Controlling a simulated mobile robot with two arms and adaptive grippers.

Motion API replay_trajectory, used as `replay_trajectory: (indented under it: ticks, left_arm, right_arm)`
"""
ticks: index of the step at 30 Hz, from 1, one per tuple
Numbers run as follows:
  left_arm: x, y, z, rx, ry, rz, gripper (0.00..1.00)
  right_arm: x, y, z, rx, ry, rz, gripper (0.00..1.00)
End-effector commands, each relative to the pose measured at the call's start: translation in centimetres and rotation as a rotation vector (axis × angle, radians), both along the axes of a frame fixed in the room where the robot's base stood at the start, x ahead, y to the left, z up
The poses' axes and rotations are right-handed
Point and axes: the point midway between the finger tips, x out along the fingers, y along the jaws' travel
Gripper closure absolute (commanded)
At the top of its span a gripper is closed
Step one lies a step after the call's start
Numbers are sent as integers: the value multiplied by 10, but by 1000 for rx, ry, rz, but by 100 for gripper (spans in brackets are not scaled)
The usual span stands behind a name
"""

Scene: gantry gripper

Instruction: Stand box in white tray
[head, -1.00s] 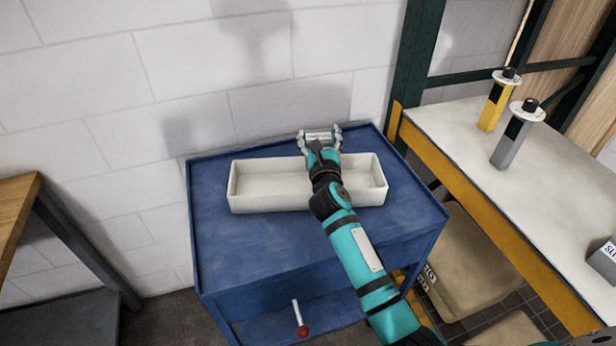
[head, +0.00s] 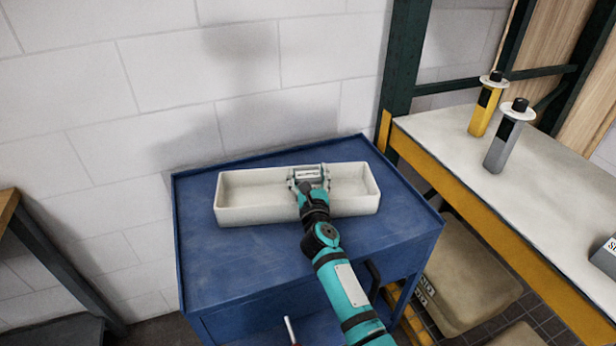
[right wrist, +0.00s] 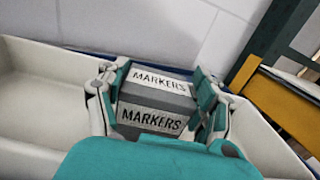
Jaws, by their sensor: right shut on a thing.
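The box is grey with white labels reading "MARKERS"; it shows in the right wrist view (right wrist: 155,103) and, small, in the head view (head: 308,174). My right gripper (head: 309,182) is shut on it, with one finger on each side in the right wrist view (right wrist: 157,100). The white tray (head: 250,215) is long and shallow and stands on the blue cabinet; its wall also shows in the right wrist view (right wrist: 35,75). The box is at the tray, right of its middle. Whether its bottom touches the tray floor is hidden. My left gripper is not in view.
The blue cabinet top (head: 240,260) is clear around the tray, with a white wall behind. At right, a table (head: 440,130) with a yellow edge holds a yellow post (head: 484,108), a grey post (head: 502,145) and a grey box (head: 606,257).

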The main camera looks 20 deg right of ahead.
Motion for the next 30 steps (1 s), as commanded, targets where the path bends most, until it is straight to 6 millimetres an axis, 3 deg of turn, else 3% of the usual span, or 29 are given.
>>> replay_trajectory:
  ticks: [2,3,8,20,30]
  left_arm:
    - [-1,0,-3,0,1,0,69]
    - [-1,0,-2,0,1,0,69]
    - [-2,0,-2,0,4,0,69]
    - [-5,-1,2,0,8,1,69]
    - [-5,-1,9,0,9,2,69]
  right_arm:
    - [0,0,-3,0,-2,0,79]
    - [0,0,-3,0,0,-1,30]
    - [0,0,-3,0,1,0,9]
    - [-3,1,1,0,2,0,7]
    - [-69,15,-1,1,3,0,7]
